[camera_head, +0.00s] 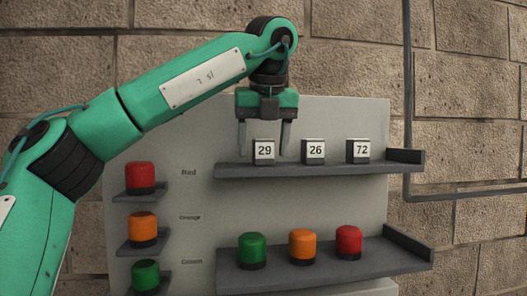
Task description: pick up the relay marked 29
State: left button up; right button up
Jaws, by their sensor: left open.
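The relay marked 29 (264,151) is a small dark block with a white numbered face. It stands upright at the left end of the upper grey shelf (300,170). My left gripper (264,140) points down over it and is open, with one finger at each side of the relay in the picture. I cannot tell whether the fingers touch it. The relay marked 26 (313,151) and the relay marked 72 (358,151) stand to its right on the same shelf. My right gripper is not in view.
A lower shelf (330,276) holds green (252,249), orange (302,244) and red (349,241) domes. Small shelves at left hold red (140,175), orange (143,227) and green (146,275) domes beside labels. A dark pipe (407,90) runs down the brick wall at right.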

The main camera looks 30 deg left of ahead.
pick_arm(q)
jog(key=shift+s+d, duration=0.1)
jog(key=c, duration=1.1)
jog(key=shift+r, duration=0.1)
